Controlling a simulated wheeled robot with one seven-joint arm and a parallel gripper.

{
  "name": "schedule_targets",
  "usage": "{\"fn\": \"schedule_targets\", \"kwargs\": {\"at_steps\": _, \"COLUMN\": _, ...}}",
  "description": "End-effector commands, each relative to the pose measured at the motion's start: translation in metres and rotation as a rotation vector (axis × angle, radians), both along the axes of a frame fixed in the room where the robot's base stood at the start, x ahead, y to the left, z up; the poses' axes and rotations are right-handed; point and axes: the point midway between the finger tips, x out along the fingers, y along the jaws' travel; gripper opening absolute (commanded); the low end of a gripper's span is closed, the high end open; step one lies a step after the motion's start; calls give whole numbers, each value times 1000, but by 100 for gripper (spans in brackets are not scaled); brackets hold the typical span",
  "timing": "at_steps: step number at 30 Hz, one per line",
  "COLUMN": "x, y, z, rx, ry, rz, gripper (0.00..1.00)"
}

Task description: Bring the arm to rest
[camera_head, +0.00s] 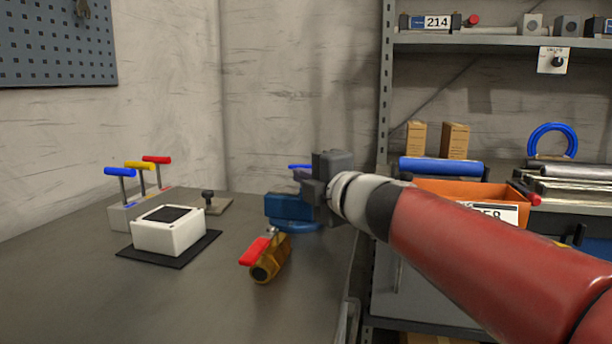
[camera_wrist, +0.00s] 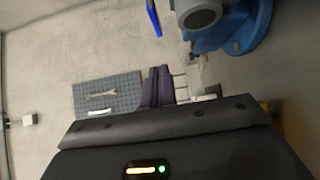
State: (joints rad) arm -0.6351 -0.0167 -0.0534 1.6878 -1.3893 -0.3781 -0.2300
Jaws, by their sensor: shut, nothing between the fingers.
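My gripper (camera_head: 306,185) is held in the air over the far right part of the workbench, in front of the blue vise (camera_head: 288,207), which it partly hides. I cannot tell how much space lies between them. My red and white arm reaches in from the right. In the wrist view, the dark fingers of my gripper (camera_wrist: 158,86) are together with nothing between them. The blue vise (camera_wrist: 245,25) shows at the upper right of that view.
On the workbench (camera_head: 190,300) stand a brass valve with a red handle (camera_head: 267,262), a white box (camera_head: 168,232) on a black mat, and a block with coloured levers (camera_head: 125,216). A shelf rack with an orange bin (camera_head: 455,189) stands right. A pegboard (camera_head: 55,45) hangs left.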

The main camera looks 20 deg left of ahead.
Motion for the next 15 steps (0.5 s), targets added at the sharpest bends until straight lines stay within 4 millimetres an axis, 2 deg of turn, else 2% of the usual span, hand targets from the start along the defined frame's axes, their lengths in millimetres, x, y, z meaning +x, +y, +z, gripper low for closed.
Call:
{"fn": "schedule_targets", "kwargs": {"at_steps": 9, "x": -37, "y": -48, "z": 2, "rx": 0, "ry": 0, "rz": -1, "gripper": 0}}
{"fn": "schedule_targets", "kwargs": {"at_steps": 15, "x": -49, "y": -63, "z": 2, "rx": -1, "ry": 1, "rz": 1, "gripper": 0}}
